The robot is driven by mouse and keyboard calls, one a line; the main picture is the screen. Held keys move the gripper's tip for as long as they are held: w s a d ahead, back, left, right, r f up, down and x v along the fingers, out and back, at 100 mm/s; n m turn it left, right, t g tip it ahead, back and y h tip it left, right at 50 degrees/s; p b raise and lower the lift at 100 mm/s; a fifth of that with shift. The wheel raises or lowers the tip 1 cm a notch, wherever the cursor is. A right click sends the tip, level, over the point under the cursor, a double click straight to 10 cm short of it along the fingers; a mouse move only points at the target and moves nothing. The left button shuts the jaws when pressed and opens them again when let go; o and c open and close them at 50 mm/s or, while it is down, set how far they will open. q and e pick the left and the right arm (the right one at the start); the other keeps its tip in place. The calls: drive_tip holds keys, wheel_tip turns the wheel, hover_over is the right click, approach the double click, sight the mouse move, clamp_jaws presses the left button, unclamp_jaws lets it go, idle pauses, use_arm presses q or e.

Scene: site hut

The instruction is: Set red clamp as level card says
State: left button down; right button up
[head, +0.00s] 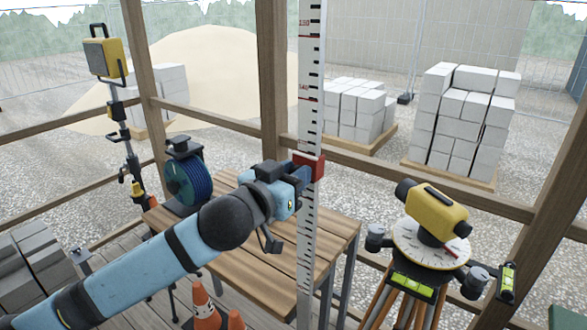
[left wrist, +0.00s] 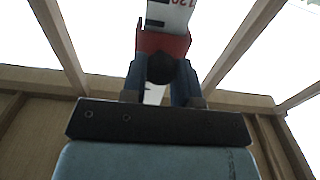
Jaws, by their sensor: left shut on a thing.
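The red clamp (head: 309,166) sits around the white levelling staff (head: 306,230), which stands upright in front of the wooden table. My left gripper (head: 302,172) is shut on the red clamp. In the left wrist view the clamp (left wrist: 163,44) is between the two fingers, with a dark round knob facing the camera. The staff (left wrist: 172,14) shows above it with a red number 120. Red marks also show higher up the staff in the head view. No level card can be made out. My right gripper is not in view.
A yellow level (head: 436,214) stands on a tripod at the right. A blue hose reel (head: 190,180) is on the wooden table (head: 250,235). Orange cones (head: 205,308) stand below. A yellow work lamp (head: 103,58) is at the left, and timber rails run behind.

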use_arm(q)
drive_tip(key=c, duration=0.9)
unclamp_jaws()
drive_tip(key=shift+r, duration=0.1)
drive_tip(key=shift+o, duration=0.2)
drive_tip(key=b+v, duration=0.1)
drive_tip(key=v, duration=1.2)
drive_tip(key=shift+s+a+b, duration=0.25)
drive_tip(key=shift+s+b, duration=0.1)
drive_tip(key=shift+b, duration=0.05)
